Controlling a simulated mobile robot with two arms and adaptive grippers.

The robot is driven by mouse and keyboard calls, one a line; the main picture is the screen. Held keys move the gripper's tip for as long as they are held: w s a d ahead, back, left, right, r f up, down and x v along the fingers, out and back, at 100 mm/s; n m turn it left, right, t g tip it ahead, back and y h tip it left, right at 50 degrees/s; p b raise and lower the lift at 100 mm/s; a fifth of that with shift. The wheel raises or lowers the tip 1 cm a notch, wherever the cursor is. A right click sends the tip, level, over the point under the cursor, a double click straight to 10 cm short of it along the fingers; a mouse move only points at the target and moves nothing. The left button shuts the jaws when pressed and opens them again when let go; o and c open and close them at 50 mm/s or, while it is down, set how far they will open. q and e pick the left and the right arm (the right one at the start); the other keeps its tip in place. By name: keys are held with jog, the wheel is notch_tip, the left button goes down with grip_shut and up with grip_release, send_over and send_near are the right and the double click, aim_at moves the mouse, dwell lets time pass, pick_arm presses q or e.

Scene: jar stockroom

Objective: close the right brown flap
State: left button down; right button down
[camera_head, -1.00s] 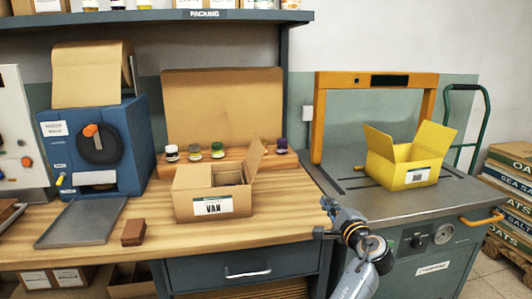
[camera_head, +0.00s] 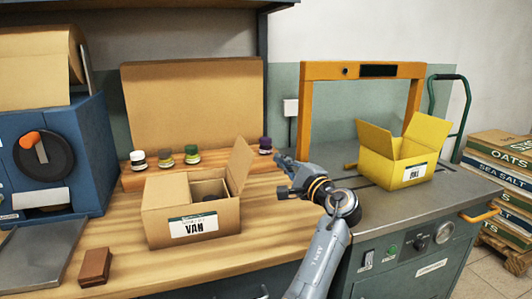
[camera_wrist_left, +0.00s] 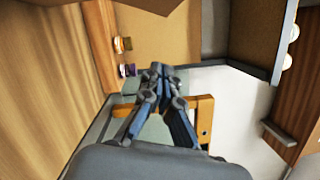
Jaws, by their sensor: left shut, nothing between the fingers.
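The brown box (camera_head: 190,229) with a VAN label stands on the wooden bench. Its right brown flap (camera_head: 240,165) stands up, leaning outward to the right. The box is partly open, and dark contents show inside; its left part looks covered. My left gripper (camera_head: 280,177) is to the right of the brown box, apart from the flap, with its fingers pointing left toward it. It is shut and empty. In the left wrist view, the closed fingers (camera_wrist_left: 157,72) show at the centre; I cannot make out the flap there. My right gripper is in no view.
Several small jars (camera_head: 192,154) stand on a wooden ledge behind the box. A yellow open box (camera_head: 400,160) sits on the grey machine table under an orange arch (camera_head: 306,110). A blue machine (camera_head: 70,150), a grey tray (camera_head: 40,255) and a brown block (camera_head: 95,267) are left.

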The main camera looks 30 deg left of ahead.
aim_at(239, 162)
pick_arm(q)
jog(key=w+a+r, duration=0.1)
jog(key=a+r, duration=0.1)
jog(key=a, duration=0.8)
jog(key=shift+r+p, duration=0.15)
jog(key=shift+p, duration=0.15)
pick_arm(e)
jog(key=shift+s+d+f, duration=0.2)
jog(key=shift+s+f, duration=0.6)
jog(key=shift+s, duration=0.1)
pick_arm(q)
jog(key=shift+w, duration=0.1)
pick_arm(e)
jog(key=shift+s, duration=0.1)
